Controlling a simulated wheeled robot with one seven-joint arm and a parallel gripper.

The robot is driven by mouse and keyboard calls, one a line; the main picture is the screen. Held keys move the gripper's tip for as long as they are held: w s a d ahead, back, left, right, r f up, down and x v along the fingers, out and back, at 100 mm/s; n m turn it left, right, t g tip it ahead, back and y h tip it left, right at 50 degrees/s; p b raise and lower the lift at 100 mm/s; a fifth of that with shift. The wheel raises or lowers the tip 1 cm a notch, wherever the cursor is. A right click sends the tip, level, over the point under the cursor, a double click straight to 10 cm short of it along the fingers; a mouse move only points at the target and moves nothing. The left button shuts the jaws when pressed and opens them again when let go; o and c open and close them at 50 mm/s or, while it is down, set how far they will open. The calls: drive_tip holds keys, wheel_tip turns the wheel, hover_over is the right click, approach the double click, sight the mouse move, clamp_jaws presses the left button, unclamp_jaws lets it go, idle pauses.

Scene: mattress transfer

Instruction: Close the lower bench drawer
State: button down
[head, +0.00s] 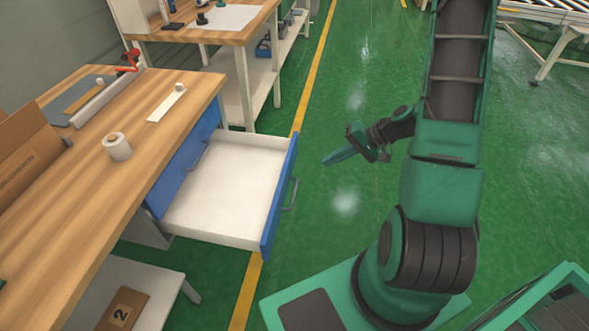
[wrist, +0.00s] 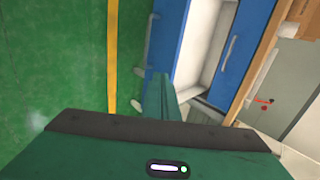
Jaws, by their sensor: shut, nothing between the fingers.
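The lower bench drawer (head: 225,185) is pulled well out from the wooden workbench (head: 100,150) in the head view. It is white inside and empty, with a blue front (head: 280,196) and a grey handle (head: 291,194). In the wrist view the open drawer (wrist: 198,40) shows with its blue front and handle (wrist: 153,38), beside another blue drawer front (wrist: 245,50) that is shut. My gripper (head: 325,162) is shut and empty, to the right of the drawer front and apart from it, pointing left. Its fingers (wrist: 168,95) also show in the wrist view.
A white paper roll (head: 117,147) and a cardboard box (head: 25,155) stand on the bench. A second bench (head: 240,35) stands behind. A low white shelf (head: 150,285) holds a box marked 2. Green floor right of the drawer is clear, with a yellow line (head: 318,65).

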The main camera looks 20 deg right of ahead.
approach(287, 173)
wheel_tip(287, 173, down, 4)
drive_tip(key=w+a, duration=0.1)
drive_tip(key=a, duration=0.1)
drive_tip(key=shift+w+a, duration=0.25)
drive_tip(key=shift+w, duration=0.15)
drive_tip(key=shift+w+a, duration=0.3)
drive_tip(key=shift+a, duration=0.1)
